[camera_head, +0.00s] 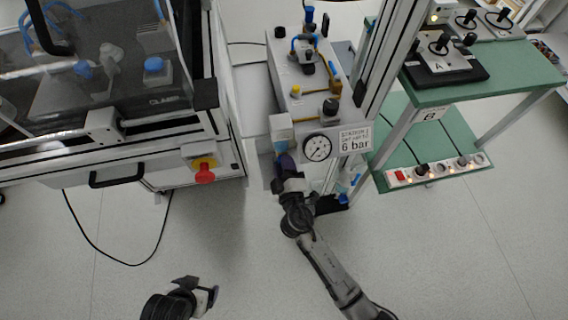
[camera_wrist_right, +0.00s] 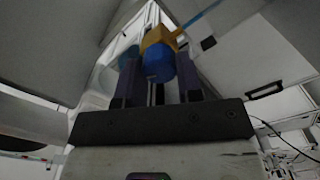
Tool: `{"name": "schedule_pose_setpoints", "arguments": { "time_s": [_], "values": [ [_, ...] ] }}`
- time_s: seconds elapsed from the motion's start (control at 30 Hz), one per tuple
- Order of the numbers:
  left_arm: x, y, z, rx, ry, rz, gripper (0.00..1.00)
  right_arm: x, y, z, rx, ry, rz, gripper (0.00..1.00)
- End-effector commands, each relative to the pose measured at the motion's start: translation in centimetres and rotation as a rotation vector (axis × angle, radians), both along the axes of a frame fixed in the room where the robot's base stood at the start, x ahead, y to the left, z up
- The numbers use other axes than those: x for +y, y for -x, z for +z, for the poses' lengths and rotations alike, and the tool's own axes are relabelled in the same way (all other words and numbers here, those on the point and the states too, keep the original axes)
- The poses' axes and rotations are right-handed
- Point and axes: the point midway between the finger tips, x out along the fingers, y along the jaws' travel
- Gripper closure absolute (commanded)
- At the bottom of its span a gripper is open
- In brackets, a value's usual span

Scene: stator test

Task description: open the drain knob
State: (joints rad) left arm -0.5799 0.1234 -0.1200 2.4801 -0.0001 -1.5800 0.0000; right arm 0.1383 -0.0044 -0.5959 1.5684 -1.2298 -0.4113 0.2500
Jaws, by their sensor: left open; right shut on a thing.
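The drain knob (camera_wrist_right: 158,63) is a blue cylinder under a yellow-brown fitting in the right wrist view. My right gripper (camera_wrist_right: 160,80) has its two dark fingers on either side of the knob and is shut on it. In the head view my right gripper (camera_head: 286,162) reaches up to the unit beside the pressure gauge (camera_head: 317,148); a bit of blue shows just above its fingertips, and the rest of the knob is hidden there. My left gripper (camera_head: 207,294) is open and empty over the floor at lower left.
A "6 bar" sign (camera_head: 354,139) is right of the gauge. A machine cabinet with a red stop button (camera_head: 204,173) stands to the left. A green bench (camera_head: 490,82) with a power strip below is at right. The floor around my left gripper is clear.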

Motion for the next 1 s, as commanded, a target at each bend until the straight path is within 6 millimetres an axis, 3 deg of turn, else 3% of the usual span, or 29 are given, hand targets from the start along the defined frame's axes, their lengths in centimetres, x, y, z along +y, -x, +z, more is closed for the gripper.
{"name": "schedule_pose_setpoints", "arguments": {
  "time_s": [0.43, 1.0],
  "values": [
    [-0.29, -0.01, 0.6, 0.0, 0.009, 0.006, 0.15, 0.07, -0.01, 0.04, -0.056, 0.269, 0.001, 0.9],
    [0.12, 0.01, 0.67, 0.0, -0.004, -0.003, 0.15, 0.08, 0.0, -0.03, -0.073, 0.343, 0.001, 0.9]
  ]
}}
